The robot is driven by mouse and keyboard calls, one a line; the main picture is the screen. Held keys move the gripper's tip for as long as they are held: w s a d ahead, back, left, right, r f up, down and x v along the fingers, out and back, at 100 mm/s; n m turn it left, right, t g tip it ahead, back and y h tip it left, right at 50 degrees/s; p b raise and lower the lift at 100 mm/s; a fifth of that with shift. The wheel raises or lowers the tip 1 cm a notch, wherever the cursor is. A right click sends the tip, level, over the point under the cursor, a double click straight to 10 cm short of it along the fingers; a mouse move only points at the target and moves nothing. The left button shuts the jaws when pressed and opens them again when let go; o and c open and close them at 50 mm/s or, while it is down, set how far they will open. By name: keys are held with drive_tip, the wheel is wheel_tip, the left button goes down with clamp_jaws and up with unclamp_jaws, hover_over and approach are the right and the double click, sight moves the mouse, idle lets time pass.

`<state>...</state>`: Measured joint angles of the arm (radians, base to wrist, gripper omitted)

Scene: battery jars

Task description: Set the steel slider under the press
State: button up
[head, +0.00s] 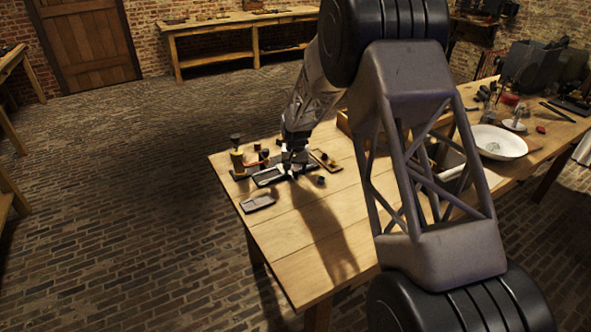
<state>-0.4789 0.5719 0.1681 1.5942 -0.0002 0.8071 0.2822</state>
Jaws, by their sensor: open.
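My gripper (293,173) points down at the far left part of the wooden table, with its jaws open. Just left of and below it lies a dark steel-grey flat piece (267,177), which looks like the steel slider in its guide; the gripper covers part of it. I cannot tell whether the fingers touch it. A small upright device with a brass-coloured body and dark tops (237,160), probably the press, stands to the left of the grey piece. Whether any of the slider is under the press is too small to tell.
A small dark tray (258,203) lies nearer the table's left edge. A white dish (499,142) stands far right. The table front (300,255) is clear.

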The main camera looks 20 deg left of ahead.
drive_tip(key=shift+c, duration=0.2)
clamp_jaws()
drive_tip(key=shift+w+d, duration=3)
drive_tip(key=shift+o, duration=0.2)
unclamp_jaws()
drive_tip(key=shift+r, duration=0.15)
wheel_tip(320, 180, up, 8)
drive_tip(key=shift+f, duration=0.25)
